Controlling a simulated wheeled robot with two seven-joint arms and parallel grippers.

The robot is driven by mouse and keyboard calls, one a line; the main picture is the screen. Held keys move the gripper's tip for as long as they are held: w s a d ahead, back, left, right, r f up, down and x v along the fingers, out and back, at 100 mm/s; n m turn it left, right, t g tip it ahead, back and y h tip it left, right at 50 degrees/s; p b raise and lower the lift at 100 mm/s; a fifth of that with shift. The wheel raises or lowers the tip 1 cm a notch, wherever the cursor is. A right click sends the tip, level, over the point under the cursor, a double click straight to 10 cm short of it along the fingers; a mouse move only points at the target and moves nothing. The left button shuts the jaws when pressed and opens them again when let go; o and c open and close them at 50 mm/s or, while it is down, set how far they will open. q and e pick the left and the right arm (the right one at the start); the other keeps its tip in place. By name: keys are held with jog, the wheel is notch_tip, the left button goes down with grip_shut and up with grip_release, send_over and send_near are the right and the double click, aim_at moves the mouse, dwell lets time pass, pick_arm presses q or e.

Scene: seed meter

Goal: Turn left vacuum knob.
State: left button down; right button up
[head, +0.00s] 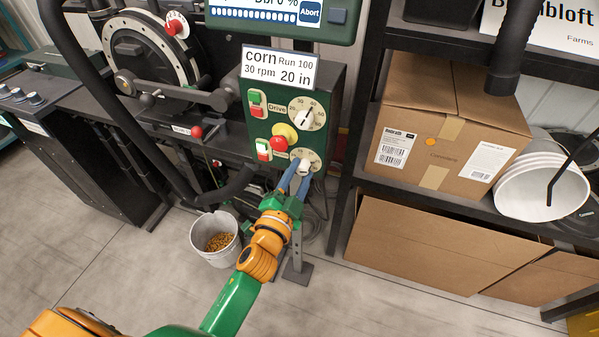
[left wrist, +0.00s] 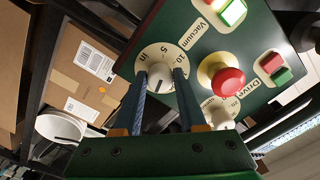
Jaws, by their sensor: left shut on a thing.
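The white vacuum knob (head: 305,165) sits on a pale round dial at the lower right of the green control panel (head: 262,130). In the left wrist view the knob (left wrist: 160,76) is between my two blue fingers, with the dial (left wrist: 150,56) marked 5, 10 and "in" behind it and the word Vacuum beside it. My left gripper (head: 299,173) is shut on the knob, and its fingers (left wrist: 161,90) hide part of the lower dial. My right gripper is in neither view.
On the same panel are a red stop button on yellow (head: 281,140), the drive dial (head: 306,114) and green and red switches (head: 256,103). A bucket of corn (head: 221,254) stands on the floor to the left. Shelves with a cardboard box (head: 440,150) stand to the right.

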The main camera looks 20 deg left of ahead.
pick_arm(q)
jog(key=shift+m, duration=0.3)
dwell(0.4)
jog(key=shift+c, duration=2.4)
grip_release()
jog(key=s+b, duration=0.1)
jog(key=s, duration=0.6)
jog(key=shift+a, duration=0.15)
